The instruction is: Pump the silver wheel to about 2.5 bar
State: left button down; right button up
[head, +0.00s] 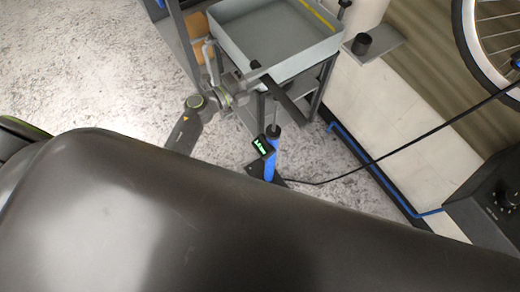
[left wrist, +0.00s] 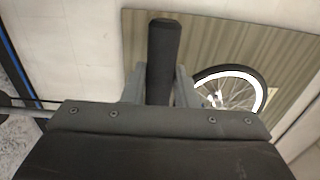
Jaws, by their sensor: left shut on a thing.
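The floor pump (head: 270,168) stands upright with a blue barrel and a black crossbar handle (head: 292,107). My left gripper (head: 263,78) is shut on the handle; the left wrist view shows the black grip (left wrist: 163,55) between its fingers. The pump's gauge (head: 263,146) glows green, but its digits are too small to read. A black hose (head: 400,150) runs from the pump's foot to the wheel (head: 468,35) at the upper right, which has a pale silver rim and black tyre. The wheel also shows in the left wrist view (left wrist: 258,92). My right gripper is not in view.
A grey tray (head: 300,62) tops a cart right behind the handle. A small shelf with a black cup (head: 361,44) is beside it. A black box with a knob (head: 490,210) is at the right edge. The speckled floor at the left is clear.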

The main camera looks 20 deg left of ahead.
pick_arm(q)
notch_tip(320, 180, down, 19)
jog(key=b, duration=1.5)
notch_tip(320, 180, up, 28)
jog(key=p, duration=2.7)
jog(key=shift+f, duration=0.25)
jog(key=shift+w+f, duration=0.1)
notch_tip(320, 180, down, 27)
jog(key=b, duration=2.4)
notch_tip(320, 180, up, 27)
jog(key=p, duration=2.5)
jog(key=shift+p, duration=0.4)
